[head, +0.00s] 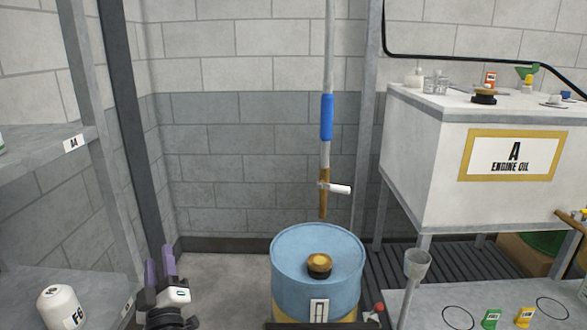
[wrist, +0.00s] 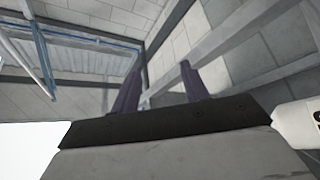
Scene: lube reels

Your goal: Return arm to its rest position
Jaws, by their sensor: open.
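My gripper (head: 161,264) is at the lower left in the head view, pointing up, with its two purple fingers apart and nothing between them. In the wrist view the fingers (wrist: 157,92) stand apart and empty against the wall and ceiling. The gripper is left of the blue drum (head: 318,262) and right of the shelf rack, touching neither as far as I can see. Most of my arm is out of view.
The blue drum has a gold-topped black cap (head: 319,265). A pipe with a blue sleeve (head: 327,117) hangs above it.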

